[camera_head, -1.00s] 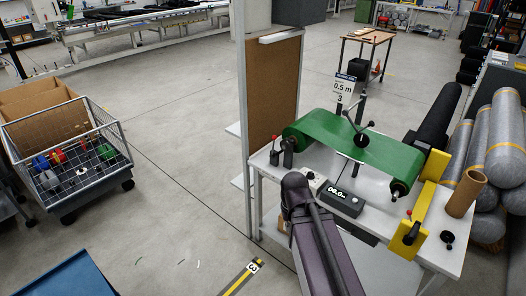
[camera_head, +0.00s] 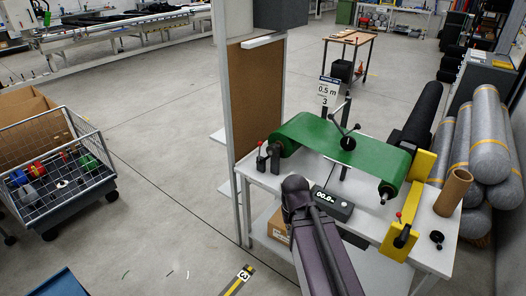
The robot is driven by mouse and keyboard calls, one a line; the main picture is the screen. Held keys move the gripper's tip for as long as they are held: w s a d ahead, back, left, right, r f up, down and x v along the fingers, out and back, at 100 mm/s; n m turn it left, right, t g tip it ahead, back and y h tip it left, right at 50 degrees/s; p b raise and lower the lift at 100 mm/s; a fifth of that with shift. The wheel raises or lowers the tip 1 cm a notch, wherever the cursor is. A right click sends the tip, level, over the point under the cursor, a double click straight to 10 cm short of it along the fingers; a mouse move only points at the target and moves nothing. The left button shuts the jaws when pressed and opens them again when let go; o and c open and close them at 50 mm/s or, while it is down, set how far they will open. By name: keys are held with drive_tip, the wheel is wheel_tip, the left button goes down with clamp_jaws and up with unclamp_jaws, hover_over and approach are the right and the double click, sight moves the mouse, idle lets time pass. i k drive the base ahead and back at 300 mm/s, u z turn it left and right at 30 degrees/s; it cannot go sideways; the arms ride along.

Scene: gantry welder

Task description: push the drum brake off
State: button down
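A green sheet (camera_head: 340,150) is stretched over a bench (camera_head: 420,252) in the right half of the head view. A short lever with a red knob (camera_head: 261,158) stands at the sheet's left end. A hub with black-knobbed spokes (camera_head: 348,143) stands over the sheet's middle. My purple arm rises from the bottom edge in front of the bench. My gripper does not show.
A counter display (camera_head: 333,204) sits on the bench behind my arm. A yellow bracket (camera_head: 408,205) and a cardboard tube (camera_head: 453,192) stand at the right, with grey rolls (camera_head: 488,130) beyond. A wire cart (camera_head: 60,190) is at left.

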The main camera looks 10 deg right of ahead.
sight(261, 143)
drive_tip(key=i, duration=0.85)
drive_tip(key=u, duration=0.05)
